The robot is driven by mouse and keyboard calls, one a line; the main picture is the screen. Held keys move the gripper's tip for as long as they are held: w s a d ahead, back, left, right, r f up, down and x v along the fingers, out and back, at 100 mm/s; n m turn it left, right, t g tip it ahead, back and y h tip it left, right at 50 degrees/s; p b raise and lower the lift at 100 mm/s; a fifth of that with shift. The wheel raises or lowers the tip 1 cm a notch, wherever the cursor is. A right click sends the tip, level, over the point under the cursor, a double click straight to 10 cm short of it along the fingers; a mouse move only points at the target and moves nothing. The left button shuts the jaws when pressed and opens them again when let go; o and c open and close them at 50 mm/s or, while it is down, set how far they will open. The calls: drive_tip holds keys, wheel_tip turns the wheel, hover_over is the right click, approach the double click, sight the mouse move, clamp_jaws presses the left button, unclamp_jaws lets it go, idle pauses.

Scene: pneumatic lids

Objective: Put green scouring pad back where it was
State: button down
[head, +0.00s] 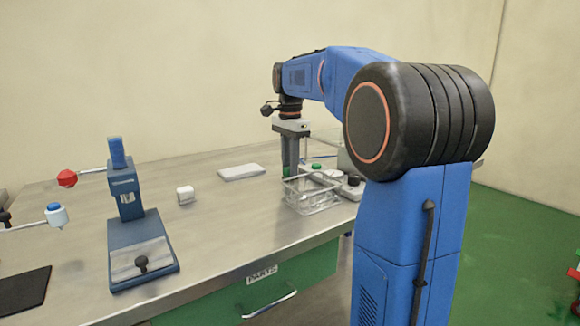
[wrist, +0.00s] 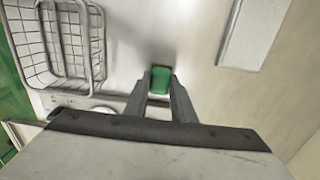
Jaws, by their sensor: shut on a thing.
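The green scouring pad (wrist: 160,86) is a small green block between the two fingertips of my gripper (wrist: 160,77) in the wrist view. My gripper is shut on it, over the bench top. In the head view a small bit of the pad (head: 285,171) shows at the fingertips of my gripper (head: 291,170), just behind and left of the wire basket. Most of the pad is hidden there by the fingers. I cannot tell whether the pad touches the bench.
The wire basket (head: 312,206) stands close by; it also shows in the wrist view (wrist: 98,45). A flat white slab (head: 242,172) lies left of my gripper. Bare bench lies between.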

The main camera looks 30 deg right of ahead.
drive_tip(key=c, duration=1.5)
unclamp_jaws()
drive_tip(key=shift+f, duration=0.15)
wheel_tip(320, 180, up, 12)
drive_tip(key=shift+r, duration=0.15)
